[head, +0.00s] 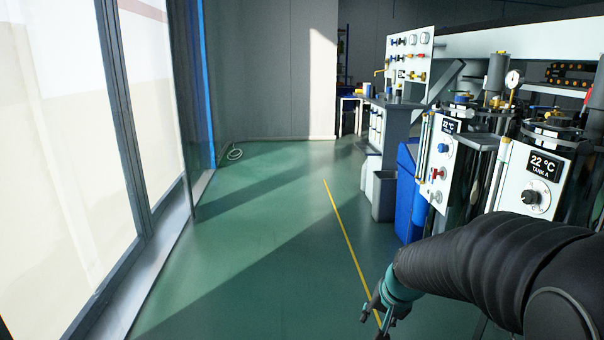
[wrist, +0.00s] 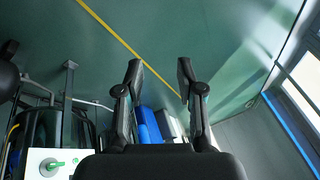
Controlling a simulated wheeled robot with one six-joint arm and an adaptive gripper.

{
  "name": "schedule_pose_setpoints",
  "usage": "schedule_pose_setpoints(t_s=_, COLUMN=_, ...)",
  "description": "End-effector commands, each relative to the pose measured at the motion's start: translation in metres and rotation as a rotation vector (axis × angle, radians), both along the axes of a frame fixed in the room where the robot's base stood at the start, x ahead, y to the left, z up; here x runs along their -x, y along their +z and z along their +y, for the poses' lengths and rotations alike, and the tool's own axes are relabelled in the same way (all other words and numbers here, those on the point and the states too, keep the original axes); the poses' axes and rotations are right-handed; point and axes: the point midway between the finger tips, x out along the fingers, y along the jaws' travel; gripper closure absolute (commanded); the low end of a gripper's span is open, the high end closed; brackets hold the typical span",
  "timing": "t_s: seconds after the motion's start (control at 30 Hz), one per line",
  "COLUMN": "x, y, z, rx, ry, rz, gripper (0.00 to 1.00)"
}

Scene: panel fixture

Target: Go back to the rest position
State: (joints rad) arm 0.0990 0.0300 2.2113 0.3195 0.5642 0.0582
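My gripper (head: 380,310) shows at the bottom right of the head view, at the end of my dark sleeved arm, over the green floor. In the wrist view my gripper (wrist: 160,75) has its two dark fingers spread apart with nothing between them. The panel fixture shows in the head view as white panels, one with a "22 °C TANK A" display and dark knob (head: 537,200). A second panel (head: 438,165) beside it has a blue knob and a red one. My gripper is apart from both panels.
A blue bin (head: 408,195) and a grey bin (head: 383,196) stand beyond the panels. A workbench (head: 395,110) is at the back. Large windows (head: 60,150) line the left. The green floor (head: 260,240) with a yellow line (head: 347,238) is clear. A green knob (wrist: 52,164) shows in the wrist view.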

Motion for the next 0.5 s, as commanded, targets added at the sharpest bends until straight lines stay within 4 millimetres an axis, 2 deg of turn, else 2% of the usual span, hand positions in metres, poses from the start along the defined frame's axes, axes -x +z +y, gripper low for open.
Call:
schedule_pose_setpoints(t_s=0.03, x=0.024, y=0.016, z=0.003, rx=0.022, ry=0.052, rz=0.020, gripper=0.62)
schedule_pose_setpoints(t_s=0.2, x=0.096, y=0.047, z=0.006, rx=0.102, ry=0.197, rz=0.093, gripper=0.62)
schedule_pose_setpoints(t_s=0.4, x=0.163, y=0.080, z=0.001, rx=0.196, ry=0.294, rz=0.113, gripper=0.62)
schedule_pose_setpoints(t_s=0.5, x=0.187, y=0.098, z=-0.001, rx=0.238, ry=0.316, rz=0.081, gripper=0.62)
